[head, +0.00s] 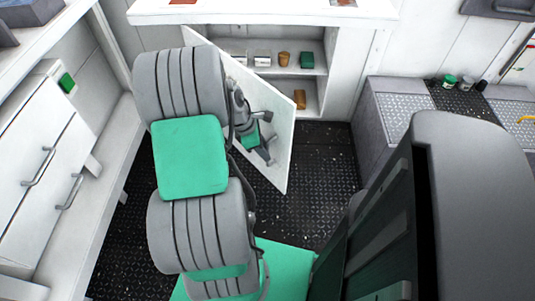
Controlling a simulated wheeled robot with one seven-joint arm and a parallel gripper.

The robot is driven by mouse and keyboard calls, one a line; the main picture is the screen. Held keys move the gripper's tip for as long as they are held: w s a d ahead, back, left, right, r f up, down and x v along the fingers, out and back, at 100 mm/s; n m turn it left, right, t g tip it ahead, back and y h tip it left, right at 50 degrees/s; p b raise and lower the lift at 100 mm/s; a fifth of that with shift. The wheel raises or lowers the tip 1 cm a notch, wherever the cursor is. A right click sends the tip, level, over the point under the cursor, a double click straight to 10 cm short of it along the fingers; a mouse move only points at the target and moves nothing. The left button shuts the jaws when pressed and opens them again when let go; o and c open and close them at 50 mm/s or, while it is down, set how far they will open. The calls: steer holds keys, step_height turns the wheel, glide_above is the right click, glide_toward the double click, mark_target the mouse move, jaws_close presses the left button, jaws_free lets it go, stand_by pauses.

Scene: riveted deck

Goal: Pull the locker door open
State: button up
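The white locker door (280,150) stands swung out from the locker (330,70), with its free edge toward the right and toward me. Its outer face shows, partly covered by my arm. The locker's interior shows past the door. My gripper (264,150) is at the door's outer face, just right of my arm's large grey and green links. The fingers are small and dark there, and any handle between them is hidden. I cannot tell whether they are closed on something or touching the door.
White cabinets (45,150) with handles line the left. A grey bench (385,120) stands at right. Dark deck floor (320,170) is clear below the door.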

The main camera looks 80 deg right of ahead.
mark_target(268, 166)
steer(key=x, duration=0.3)
steer(key=shift+f, duration=0.15)
steer(key=shift+c, duration=0.3)
jaws_close()
stand_by(0.9)
